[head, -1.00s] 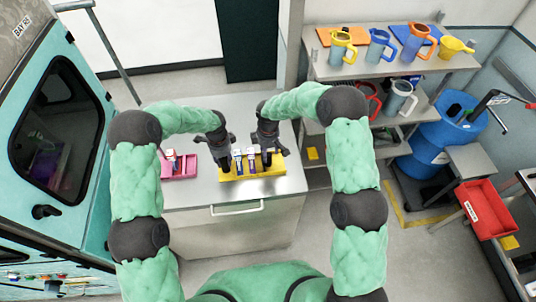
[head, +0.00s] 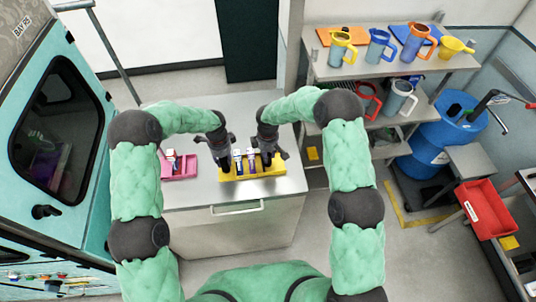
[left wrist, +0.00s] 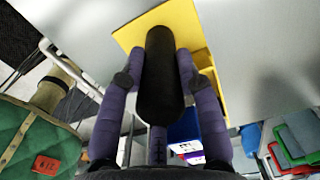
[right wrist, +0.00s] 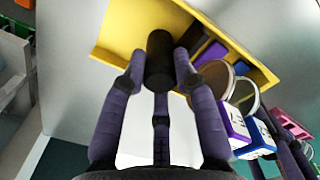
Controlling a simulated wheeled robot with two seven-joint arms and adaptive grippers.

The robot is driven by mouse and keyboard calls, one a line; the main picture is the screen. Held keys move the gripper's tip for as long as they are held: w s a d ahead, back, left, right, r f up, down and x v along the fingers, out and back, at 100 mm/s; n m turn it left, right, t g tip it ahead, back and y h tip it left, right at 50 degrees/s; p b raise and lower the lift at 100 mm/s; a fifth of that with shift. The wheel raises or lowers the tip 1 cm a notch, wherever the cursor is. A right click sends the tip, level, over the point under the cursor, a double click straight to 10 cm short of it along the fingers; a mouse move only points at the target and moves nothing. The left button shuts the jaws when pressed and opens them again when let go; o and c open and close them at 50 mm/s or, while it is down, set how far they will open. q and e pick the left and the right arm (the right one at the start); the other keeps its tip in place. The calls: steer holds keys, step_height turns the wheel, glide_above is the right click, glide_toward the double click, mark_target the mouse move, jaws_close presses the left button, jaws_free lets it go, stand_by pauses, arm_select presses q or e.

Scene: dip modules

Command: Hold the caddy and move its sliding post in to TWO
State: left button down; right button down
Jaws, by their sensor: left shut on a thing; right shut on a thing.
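The yellow caddy (head: 250,177) sits on the grey cabinet top, with a few white, blue and purple modules (head: 245,160) in its middle. My left gripper (head: 224,165) is at its left end. In the left wrist view my left gripper (left wrist: 160,85) is closed around a black post (left wrist: 163,70) on the yellow caddy (left wrist: 180,20). My right gripper (head: 267,158) is at the right end. In the right wrist view my right gripper (right wrist: 160,68) is closed around another black post (right wrist: 160,55) over the yellow caddy (right wrist: 120,35). Position marks cannot be read.
A pink tray (head: 180,171) with a module stands left of the caddy. The cabinet top (head: 290,185) is clear in front and to the right. Shelves with several coloured jugs (head: 378,45) stand at the right, beside a blue drum (head: 440,130) and red bin (head: 487,208).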

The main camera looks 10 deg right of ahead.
steer(key=shift+a, duration=1.35)
steer(key=c, duration=0.9)
jaws_free()
steer(key=shift+c, duration=0.2)
steer(key=shift+d+r, duration=0.1)
step_height(320, 180, up, 12)
